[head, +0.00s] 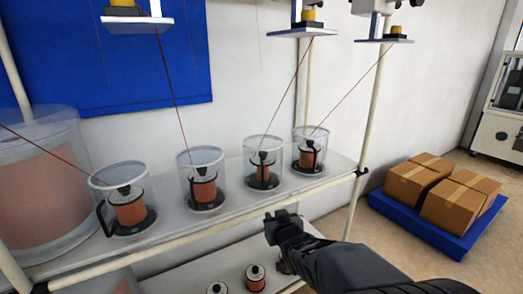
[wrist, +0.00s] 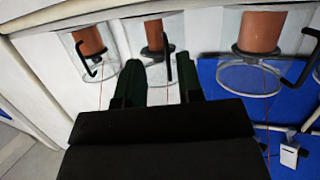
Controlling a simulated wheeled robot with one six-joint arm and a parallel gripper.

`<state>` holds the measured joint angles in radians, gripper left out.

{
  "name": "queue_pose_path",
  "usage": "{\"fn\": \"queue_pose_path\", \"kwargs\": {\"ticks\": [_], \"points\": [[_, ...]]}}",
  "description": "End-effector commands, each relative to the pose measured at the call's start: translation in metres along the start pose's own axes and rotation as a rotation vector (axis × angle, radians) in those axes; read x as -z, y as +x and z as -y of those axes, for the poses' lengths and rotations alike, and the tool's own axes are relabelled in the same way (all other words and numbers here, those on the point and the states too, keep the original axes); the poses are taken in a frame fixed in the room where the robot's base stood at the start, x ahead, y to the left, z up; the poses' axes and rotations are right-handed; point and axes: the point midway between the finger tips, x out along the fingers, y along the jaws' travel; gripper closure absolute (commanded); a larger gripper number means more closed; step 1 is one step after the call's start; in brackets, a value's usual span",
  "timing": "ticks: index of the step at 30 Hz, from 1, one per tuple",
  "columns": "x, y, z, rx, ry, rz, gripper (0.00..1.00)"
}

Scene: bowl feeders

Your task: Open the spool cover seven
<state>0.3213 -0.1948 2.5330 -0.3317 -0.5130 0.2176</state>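Several clear round spool covers stand in a row on the white shelf in the head view: a left one (head: 99,184), a second (head: 184,165), a third (head: 252,165) and a right one (head: 299,143). Each surrounds a copper-coloured spool and has a black handle. No numbers are readable, so I cannot tell which is seven. My gripper (head: 275,217) is in front of the shelf's edge. In the wrist view, the picture is upside down; my gripper's dark fingers (wrist: 160,72) are apart and empty, pointing toward a middle cover (wrist: 138,38) with a black handle.
Thin wires rise from the spools to overhead devices (head: 303,31). A shelf rail (head: 200,229) runs along the front, with an upright post (head: 367,120). Smaller spools (head: 255,279) stand below. A large clear drum (head: 40,185) is at left; a blue pallet (head: 425,225) with boxes is right.

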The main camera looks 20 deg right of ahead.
Motion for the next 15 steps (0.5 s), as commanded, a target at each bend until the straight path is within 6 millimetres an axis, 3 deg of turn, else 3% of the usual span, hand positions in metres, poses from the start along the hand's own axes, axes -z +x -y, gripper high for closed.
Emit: {"fn": "queue_pose_path", "kwargs": {"ticks": [1,6,11,15], "points": [[0.026,-0.004,-0.004,0.009,0.005,-0.054,0.66],[0.061,-0.010,-0.009,0.046,0.016,-0.204,0.66],[0.074,-0.008,-0.009,0.067,0.020,-0.265,0.66],[0.079,0.009,-0.009,0.071,0.022,-0.276,0.66]]}}
